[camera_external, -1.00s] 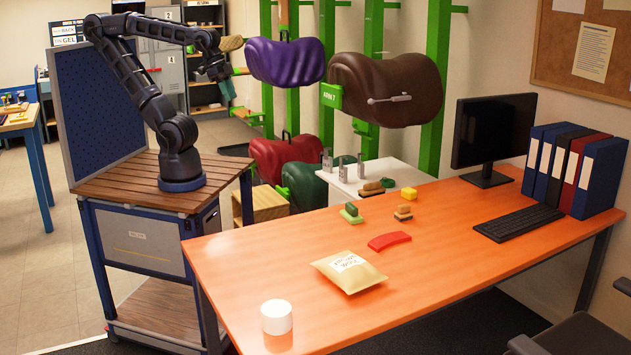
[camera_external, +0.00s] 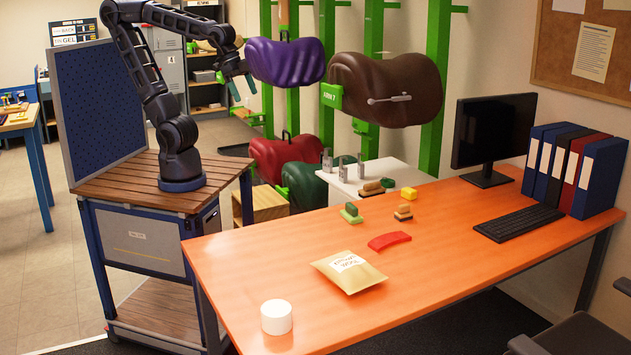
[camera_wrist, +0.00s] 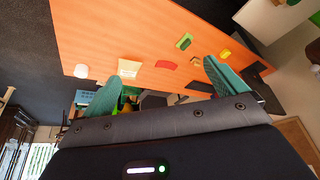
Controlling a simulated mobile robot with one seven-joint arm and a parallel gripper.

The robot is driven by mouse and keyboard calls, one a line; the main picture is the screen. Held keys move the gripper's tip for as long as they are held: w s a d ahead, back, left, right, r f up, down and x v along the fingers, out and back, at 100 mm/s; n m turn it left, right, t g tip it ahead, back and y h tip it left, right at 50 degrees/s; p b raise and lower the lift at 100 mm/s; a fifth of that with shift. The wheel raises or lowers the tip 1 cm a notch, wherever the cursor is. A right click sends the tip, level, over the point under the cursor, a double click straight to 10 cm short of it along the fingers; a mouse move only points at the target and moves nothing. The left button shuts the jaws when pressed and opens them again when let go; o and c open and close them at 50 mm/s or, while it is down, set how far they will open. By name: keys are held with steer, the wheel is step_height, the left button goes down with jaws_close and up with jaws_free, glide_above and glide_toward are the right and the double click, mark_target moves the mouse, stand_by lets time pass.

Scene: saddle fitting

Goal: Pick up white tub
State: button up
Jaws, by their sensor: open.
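The white tub (camera_external: 276,317) is a short plain cylinder standing upright on the orange desk, near its front-left edge. In the wrist view the white tub (camera_wrist: 81,71) is small and far off, near the desk's edge on the left. My gripper (camera_external: 243,87) is high above the cart, beside the purple saddle in the picture, far from the tub. In the wrist view my gripper (camera_wrist: 162,68) has its two green fingers wide apart, with nothing between them.
A paper packet (camera_external: 349,271) lies on the desk right of the tub. Beyond it are a red curved piece (camera_external: 389,240), small brushes and sponges, a keyboard (camera_external: 519,222), a monitor (camera_external: 493,130) and binders. Saddles hang on green posts behind. The desk around the tub is clear.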

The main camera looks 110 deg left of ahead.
steer(key=w+d+f+m, duration=0.2)
steer(key=w+d, duration=0.9)
steer(key=w, duration=0.5)
steer(key=m+g+h, duration=0.1)
steer(key=m+h, duration=0.2)
steer(key=m, duration=0.3)
glide_above(276, 308)
steer(key=s+a, duration=0.3)
steer(key=f, duration=3.3)
steer(key=shift+w+d+f, duration=0.1)
steer(key=shift+w+d, duration=0.1)
steer(key=shift+d, duration=0.05)
steer(key=shift+d+f, duration=0.3)
steer(key=shift+f, duration=0.15)
steer(key=shift+x, duration=5.1)
